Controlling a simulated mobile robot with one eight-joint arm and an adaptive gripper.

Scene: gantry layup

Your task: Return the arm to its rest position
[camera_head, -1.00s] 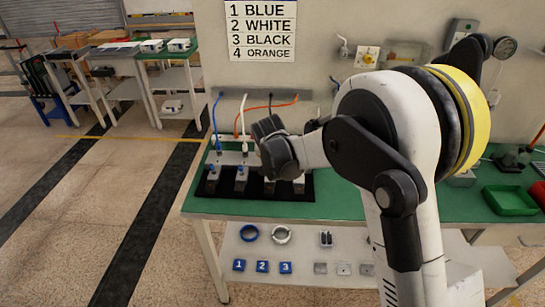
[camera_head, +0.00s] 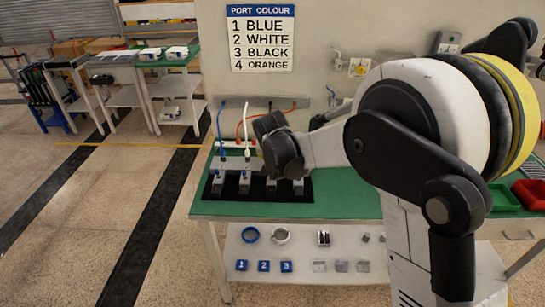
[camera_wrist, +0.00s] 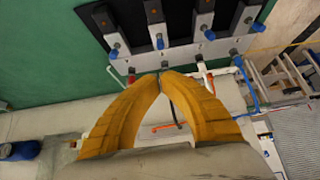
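My arm fills the right side of the head view, bent at a large white and yellow joint. Its dark wrist end is over the black mat on the green bench; my fingers are hidden there. In the wrist view my gripper (camera_wrist: 160,77) has two yellow fingers whose tips meet, with nothing visible between them. Beyond the tips are several grey port blocks with blue ends (camera_wrist: 157,41) on the black mat. They also show on the mat in the head view (camera_head: 214,186), partly hidden by my wrist.
The green bench (camera_head: 345,197) has red and green trays (camera_head: 501,198) at its right. A blue cable (camera_head: 219,122) and a white cable (camera_head: 246,140) rise behind the blocks. A port colour sign (camera_head: 261,38) hangs on the wall. Open floor lies left of the bench.

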